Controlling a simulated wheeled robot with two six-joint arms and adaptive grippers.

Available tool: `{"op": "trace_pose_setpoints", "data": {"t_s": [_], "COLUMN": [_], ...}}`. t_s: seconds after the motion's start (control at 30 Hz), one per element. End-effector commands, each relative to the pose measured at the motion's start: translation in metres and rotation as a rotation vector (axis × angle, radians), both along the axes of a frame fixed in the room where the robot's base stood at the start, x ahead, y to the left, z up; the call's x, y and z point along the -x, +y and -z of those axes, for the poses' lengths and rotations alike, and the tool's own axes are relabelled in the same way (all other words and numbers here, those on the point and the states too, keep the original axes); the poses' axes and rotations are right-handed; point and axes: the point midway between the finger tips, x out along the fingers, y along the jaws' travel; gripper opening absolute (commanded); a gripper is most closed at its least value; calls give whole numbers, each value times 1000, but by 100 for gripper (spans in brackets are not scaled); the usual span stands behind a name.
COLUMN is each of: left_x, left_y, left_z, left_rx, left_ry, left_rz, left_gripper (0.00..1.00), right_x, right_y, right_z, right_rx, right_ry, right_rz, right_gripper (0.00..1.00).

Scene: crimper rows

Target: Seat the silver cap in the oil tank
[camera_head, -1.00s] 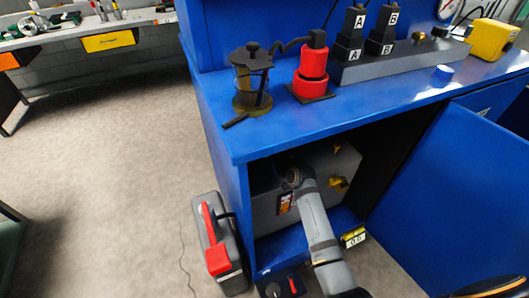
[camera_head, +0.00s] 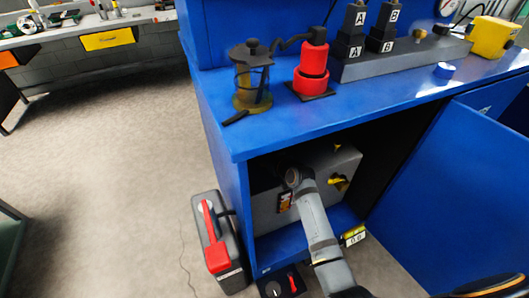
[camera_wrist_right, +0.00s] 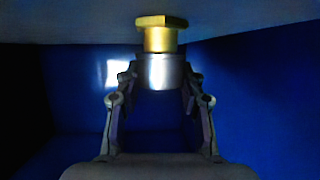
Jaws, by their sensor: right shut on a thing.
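My right gripper (camera_wrist_right: 160,80) is shut on the silver cap (camera_wrist_right: 160,71), a short bright cylinder between its fingertips in the right wrist view. A brass hexagonal fitting (camera_wrist_right: 161,37) sits directly at the cap's far end, in line with it, against a flat grey surface (camera_wrist_right: 80,27). I cannot tell how deep the cap sits in it. In the head view a grey box (camera_head: 265,208), probably the oil tank, stands inside the blue cabinet. My right arm (camera_head: 316,225) reaches to it; its gripper and the cap are hidden there. My left gripper is not in view.
The blue bench top (camera_head: 215,95) overhangs the cabinet, and its open door (camera_head: 450,200) stands at right. A grey and red case (camera_head: 216,245) stands on the floor at left. A glass jar (camera_head: 251,80) and red tool (camera_head: 312,68) stand on the bench.

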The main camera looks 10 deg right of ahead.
Motion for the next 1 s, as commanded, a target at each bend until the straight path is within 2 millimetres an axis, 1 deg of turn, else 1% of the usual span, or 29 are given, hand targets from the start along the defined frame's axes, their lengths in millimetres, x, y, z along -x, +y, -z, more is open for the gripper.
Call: {"op": "trace_pose_setpoints", "data": {"t_s": [0.77, 0.8, 1.0], "left_x": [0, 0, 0], "left_y": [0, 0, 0], "left_z": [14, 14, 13], "left_rx": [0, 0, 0], "left_ry": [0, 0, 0], "left_rz": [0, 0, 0], "left_gripper": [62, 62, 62], "right_x": [0, 0, 0], "right_y": [0, 0, 0], "right_z": [21, 21, 20], "right_rx": [0, 0, 0], "right_ry": [0, 0, 0], "right_rz": [0, 0, 0], "right_gripper": [27, 40, 66]}}
